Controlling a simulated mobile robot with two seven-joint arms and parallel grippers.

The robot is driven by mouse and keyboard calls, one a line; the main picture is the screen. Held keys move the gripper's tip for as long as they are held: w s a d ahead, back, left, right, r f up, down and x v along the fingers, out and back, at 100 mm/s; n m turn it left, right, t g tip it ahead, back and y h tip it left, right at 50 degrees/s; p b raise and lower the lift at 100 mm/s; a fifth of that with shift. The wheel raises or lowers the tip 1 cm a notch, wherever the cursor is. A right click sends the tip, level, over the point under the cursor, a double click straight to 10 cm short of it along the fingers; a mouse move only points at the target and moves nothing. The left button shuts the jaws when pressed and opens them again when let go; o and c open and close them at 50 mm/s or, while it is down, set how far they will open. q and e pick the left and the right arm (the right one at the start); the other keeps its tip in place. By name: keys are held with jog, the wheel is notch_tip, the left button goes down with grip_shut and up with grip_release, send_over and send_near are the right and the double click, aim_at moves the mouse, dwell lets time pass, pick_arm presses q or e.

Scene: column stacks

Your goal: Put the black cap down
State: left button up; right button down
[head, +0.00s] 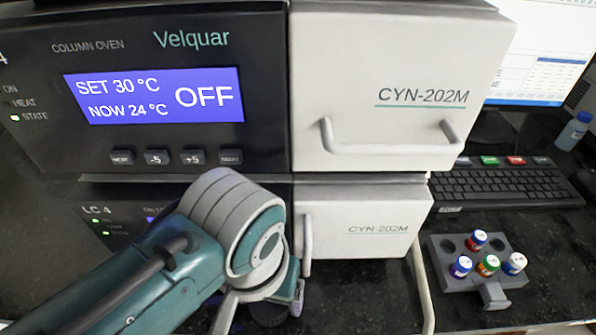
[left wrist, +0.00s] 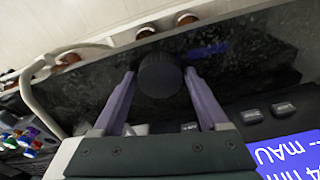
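The black cap (left wrist: 160,75) is a dark round piece between the fingertips of my left gripper (left wrist: 160,74) in the left wrist view. The two purple fingers lie close along its left and right sides and look shut on it. Dark bench top shows behind the cap; I cannot tell whether the cap touches it. In the head view my left gripper (head: 282,300) points down in front of the lower unit, mostly hidden by my own wrist. A dark part of the cap (head: 268,313) shows beside a finger. My right gripper is in neither view.
The column oven (head: 270,135) stands above the LC 4 unit (head: 135,225), close behind my wrist. White doors with handles (head: 390,148) are at the middle. A grey rack (head: 440,262) with several coloured-cap vials and a keyboard (head: 505,185) stand right. Brown round things (left wrist: 186,19) line the wrist view's top.

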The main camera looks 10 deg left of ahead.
aim_at(265, 313)
pick_arm(q)
jog(key=o, duration=0.3)
notch_tip(265, 313, up, 12)
jog(key=s+p, duration=0.1)
jog(key=p, duration=0.4)
jog(key=s+a+r, duration=0.2)
jog(key=s+a, duration=0.1)
jog(key=s+a+r+m+t, duration=0.1)
jog(key=s+a+r, duration=0.1)
jog(key=s+a, duration=0.1)
jog(key=s+a+r+m+t, duration=0.1)
jog(key=s+a+r, duration=0.1)
jog(key=s+a, duration=0.1)
jog(key=shift+s+a, duration=0.25)
jog(key=shift+s, duration=0.4)
